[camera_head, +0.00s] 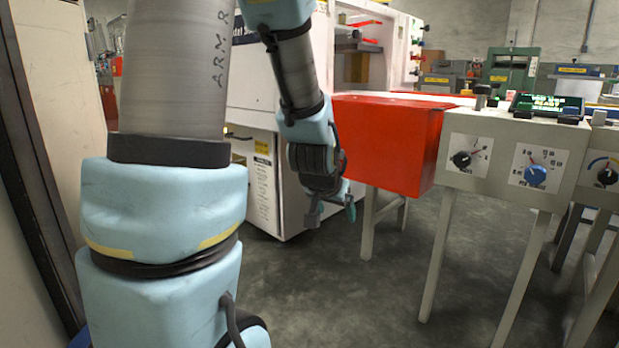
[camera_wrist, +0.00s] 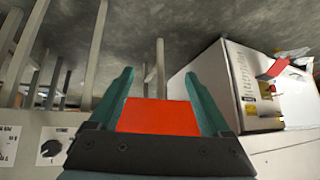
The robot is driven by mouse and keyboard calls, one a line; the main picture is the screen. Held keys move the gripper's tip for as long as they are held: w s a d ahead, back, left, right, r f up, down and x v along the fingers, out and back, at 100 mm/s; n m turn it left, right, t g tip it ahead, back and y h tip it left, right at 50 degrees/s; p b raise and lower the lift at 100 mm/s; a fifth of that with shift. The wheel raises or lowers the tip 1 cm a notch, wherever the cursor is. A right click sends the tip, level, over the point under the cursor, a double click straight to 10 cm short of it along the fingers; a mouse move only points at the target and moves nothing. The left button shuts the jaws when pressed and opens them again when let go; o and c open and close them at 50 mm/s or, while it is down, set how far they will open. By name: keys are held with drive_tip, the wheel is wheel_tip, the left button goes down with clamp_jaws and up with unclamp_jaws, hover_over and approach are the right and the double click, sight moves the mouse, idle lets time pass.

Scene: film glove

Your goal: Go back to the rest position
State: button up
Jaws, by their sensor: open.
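My gripper (camera_head: 333,209) hangs in the middle of the head view, with its fingers pointing down. It is open and nothing is between its fingers. It is in front of the white machine and just left of the red box (camera_head: 388,143). In the wrist view my gripper (camera_wrist: 157,88) shows two teal fingers spread apart. A red surface (camera_wrist: 160,117) shows between the finger bases, behind the gripper.
A grey control panel (camera_head: 514,155) with dials stands on legs at the right. A white machine (camera_head: 262,100) stands behind my arm. A pale panel (camera_head: 57,100) is close on the left. The concrete floor (camera_head: 330,290) is clear below my gripper.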

drive_tip(key=s+a+n+g+y+p, duration=0.35)
drive_tip(key=s+a+g, duration=0.25)
drive_tip(key=s+a, duration=0.65)
wheel_tip(320, 180, up, 37)
drive_tip(key=p, duration=3.6)
drive_tip(key=shift+w+r+n+h+p, duration=0.15)
drive_tip(key=shift+w+n+h+p, duration=0.2)
drive_tip(key=shift+h, duration=0.1)
drive_tip(key=shift+a, duration=0.1)
